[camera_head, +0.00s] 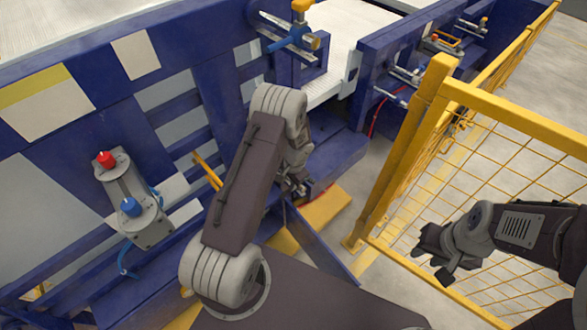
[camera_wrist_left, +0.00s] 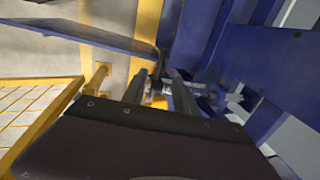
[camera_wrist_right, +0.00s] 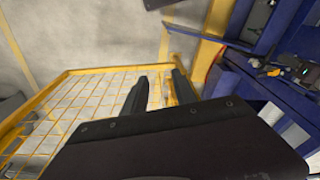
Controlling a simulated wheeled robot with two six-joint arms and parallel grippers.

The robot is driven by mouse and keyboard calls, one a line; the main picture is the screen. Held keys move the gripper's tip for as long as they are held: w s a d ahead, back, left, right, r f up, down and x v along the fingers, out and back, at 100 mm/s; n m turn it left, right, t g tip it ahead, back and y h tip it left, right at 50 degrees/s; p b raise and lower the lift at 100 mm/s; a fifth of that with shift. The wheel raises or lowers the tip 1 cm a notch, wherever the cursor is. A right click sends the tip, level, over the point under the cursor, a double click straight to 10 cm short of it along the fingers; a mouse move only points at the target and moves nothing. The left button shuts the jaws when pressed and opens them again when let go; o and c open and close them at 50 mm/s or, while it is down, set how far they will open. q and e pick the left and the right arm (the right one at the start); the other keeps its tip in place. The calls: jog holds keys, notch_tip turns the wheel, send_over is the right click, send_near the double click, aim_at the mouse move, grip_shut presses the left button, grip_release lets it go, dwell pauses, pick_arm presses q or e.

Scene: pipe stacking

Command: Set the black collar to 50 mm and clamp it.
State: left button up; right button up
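I cannot make out a black collar or a scale for certain in any view. A metal rod (camera_head: 290,38) with orange-yellow knobs and a blue end sticks out of the blue frame at the top middle. My left gripper (camera_head: 300,188) is low in front of the blue frame, partly hidden by its arm. In the left wrist view its fingers (camera_wrist_left: 158,80) stand apart, with small metal parts showing between and beyond them; contact cannot be told. My right gripper (camera_head: 434,258) is out by the yellow fence, and its fingers (camera_wrist_right: 158,82) are apart with nothing between them.
A grey unit with a red button (camera_head: 105,159) and a blue knob (camera_head: 130,206) is at the left. The yellow mesh fence (camera_head: 520,130) stands at the right, close to my right arm. More metal rods (camera_head: 405,75) are on the frame farther back.

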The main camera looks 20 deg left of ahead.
aim_at(286, 192)
pick_arm(q)
jog(key=f, duration=0.3)
jog(key=a+f, duration=0.1)
jog(key=f, duration=0.4)
jog(key=shift+w+a+f, duration=0.35)
jog(key=shift+w+f, duration=0.05)
grip_shut()
dwell(1.1)
